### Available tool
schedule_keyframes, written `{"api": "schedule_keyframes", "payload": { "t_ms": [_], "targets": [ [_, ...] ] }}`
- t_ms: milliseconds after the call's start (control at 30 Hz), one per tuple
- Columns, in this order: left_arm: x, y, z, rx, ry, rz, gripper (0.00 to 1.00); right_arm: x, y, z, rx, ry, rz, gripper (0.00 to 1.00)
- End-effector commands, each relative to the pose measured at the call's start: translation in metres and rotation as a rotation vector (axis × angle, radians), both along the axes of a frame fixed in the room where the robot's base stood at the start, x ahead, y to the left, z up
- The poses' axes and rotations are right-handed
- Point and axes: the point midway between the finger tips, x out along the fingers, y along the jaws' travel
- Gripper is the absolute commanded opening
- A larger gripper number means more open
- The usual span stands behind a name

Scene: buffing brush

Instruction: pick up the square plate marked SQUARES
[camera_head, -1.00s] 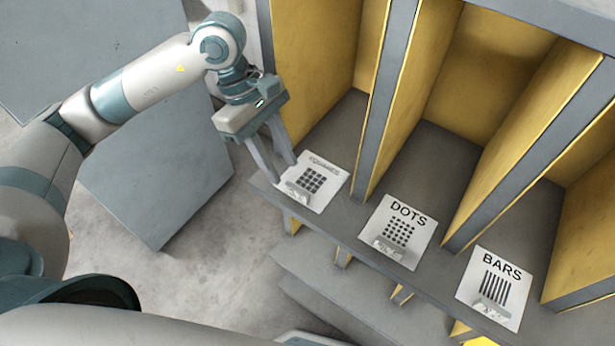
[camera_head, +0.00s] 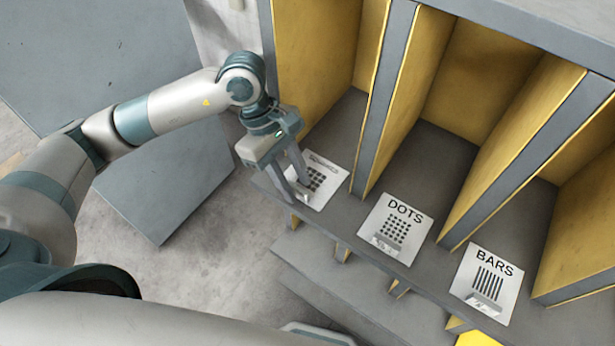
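The white square plate marked SQUARES (camera_head: 327,184) lies flat on the grey shelf ledge at the left compartment. It has a dark grid of squares, and its lettering is partly hidden by my gripper. My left gripper (camera_head: 299,191) reaches down over the plate's left front part. Its two fingers are apart, with the tips at the plate near its small front handle. The fingers largely hide the handle, and I cannot tell whether they touch it. My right gripper is not in view.
The DOTS plate (camera_head: 395,229) and the BARS plate (camera_head: 487,284) lie to the right on the same ledge (camera_head: 436,262). Yellow and grey upright dividers (camera_head: 386,95) stand behind and between them. A grey panel (camera_head: 165,180) lies left of the shelf, with open floor in front.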

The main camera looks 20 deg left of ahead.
Motion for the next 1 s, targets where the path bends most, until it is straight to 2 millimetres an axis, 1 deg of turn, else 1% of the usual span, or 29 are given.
{"api": "schedule_keyframes", "payload": {
  "t_ms": [467, 567, 600, 1000],
  "targets": [
    [-0.0003, -0.0005, -0.0016, 0.000, 0.000, -0.001, 0.31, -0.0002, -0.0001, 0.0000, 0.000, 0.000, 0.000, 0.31],
    [-0.0004, -0.0004, -0.0015, 0.000, 0.001, -0.001, 0.10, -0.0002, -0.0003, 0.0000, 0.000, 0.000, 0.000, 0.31],
    [-0.0003, -0.0003, -0.0016, 0.000, 0.001, 0.000, 0.00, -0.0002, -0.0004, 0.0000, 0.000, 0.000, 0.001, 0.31],
    [0.0004, 0.0000, -0.0010, 0.000, 0.000, 0.000, 0.00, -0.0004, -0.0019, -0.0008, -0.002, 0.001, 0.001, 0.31]
  ]
}}
